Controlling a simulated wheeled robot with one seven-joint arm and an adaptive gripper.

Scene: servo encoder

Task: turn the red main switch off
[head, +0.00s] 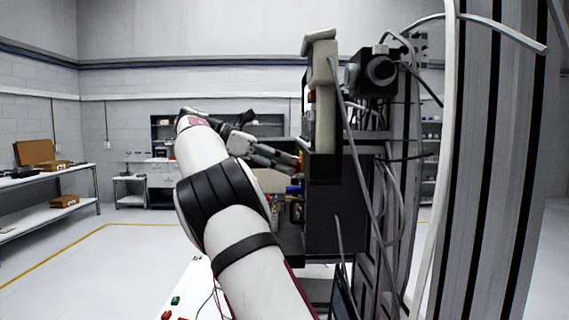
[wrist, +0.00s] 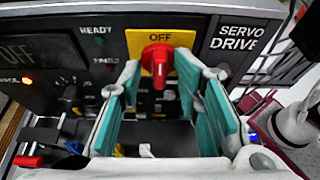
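The red main switch (wrist: 158,60) sits on a yellow plate (wrist: 136,42) marked OFF, on the dark front panel of the servo drive (wrist: 238,38). Its handle looks upright in the wrist view, below the OFF label; what its lower end points at is hard to tell. My gripper (wrist: 158,76) is open, with one teal-padded finger on each side of the switch and gaps showing between. Whether the tips reach around the knob's depth is unclear. In the head view my gripper (head: 283,160) is at the panel's left side, and the switch is not clearly visible.
READY and FAULT lamps, a black knob (wrist: 71,97) and a lit orange lamp (wrist: 27,81) are on the panel left of the switch. A red-handled part (wrist: 28,161) is at lower left. Cables (head: 385,190) and metal uprights (head: 485,170) stand right of the drive.

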